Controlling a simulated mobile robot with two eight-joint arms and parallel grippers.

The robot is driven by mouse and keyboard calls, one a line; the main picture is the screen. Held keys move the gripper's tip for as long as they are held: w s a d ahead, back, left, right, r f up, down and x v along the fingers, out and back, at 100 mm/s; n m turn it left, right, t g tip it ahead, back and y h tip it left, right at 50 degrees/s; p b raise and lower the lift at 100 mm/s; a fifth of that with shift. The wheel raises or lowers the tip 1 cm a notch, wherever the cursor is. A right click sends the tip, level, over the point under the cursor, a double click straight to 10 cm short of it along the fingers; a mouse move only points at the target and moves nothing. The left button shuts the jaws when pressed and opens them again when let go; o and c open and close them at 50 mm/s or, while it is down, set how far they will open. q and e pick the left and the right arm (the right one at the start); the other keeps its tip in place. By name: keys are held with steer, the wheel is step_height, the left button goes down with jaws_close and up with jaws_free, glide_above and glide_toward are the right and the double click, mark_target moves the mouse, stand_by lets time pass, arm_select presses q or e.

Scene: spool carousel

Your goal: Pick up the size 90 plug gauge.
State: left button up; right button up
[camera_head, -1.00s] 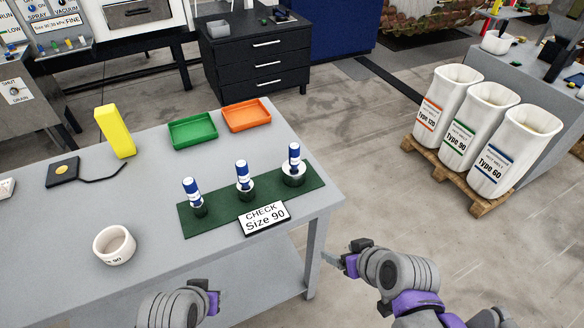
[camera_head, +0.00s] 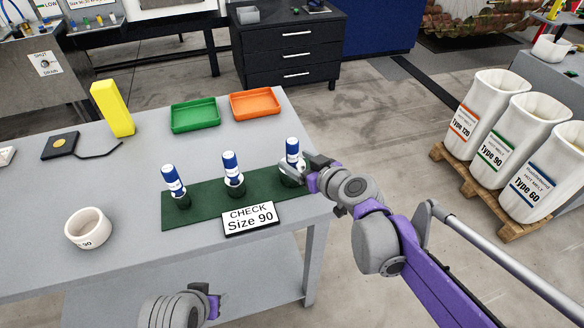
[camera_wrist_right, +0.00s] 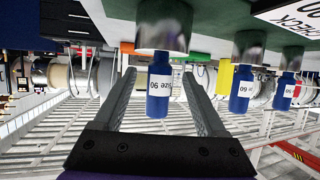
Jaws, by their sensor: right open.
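Several plug gauges with blue handles stand upright on a dark green mat (camera_head: 208,212). The size 90 plug gauge (camera_head: 292,148) is the rightmost in the head view; its label reads "Size 90" in the upside-down right wrist view (camera_wrist_right: 158,95). My right gripper (camera_head: 304,168) is at this gauge. Its open fingers (camera_wrist_right: 160,100) stand either side of the blue handle, with gaps on both sides. The other two gauges are the middle one (camera_head: 232,168) and the left one (camera_head: 172,182). My left gripper (camera_head: 212,304) is low in the head view, its fingers unclear.
A "CHECK Size 90" sign (camera_head: 250,219) stands at the mat's front edge. A white ring (camera_head: 88,230), yellow block (camera_head: 112,108), green tray (camera_head: 195,115) and orange tray (camera_head: 254,104) are on the table (camera_head: 120,185). Type-labelled bins (camera_head: 495,125) stand on a pallet right.

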steer(key=x, duration=0.6)
steer(key=shift+w+r, duration=0.1)
steer(key=shift+r, duration=0.05)
jaws_close()
stand_by(1.3)
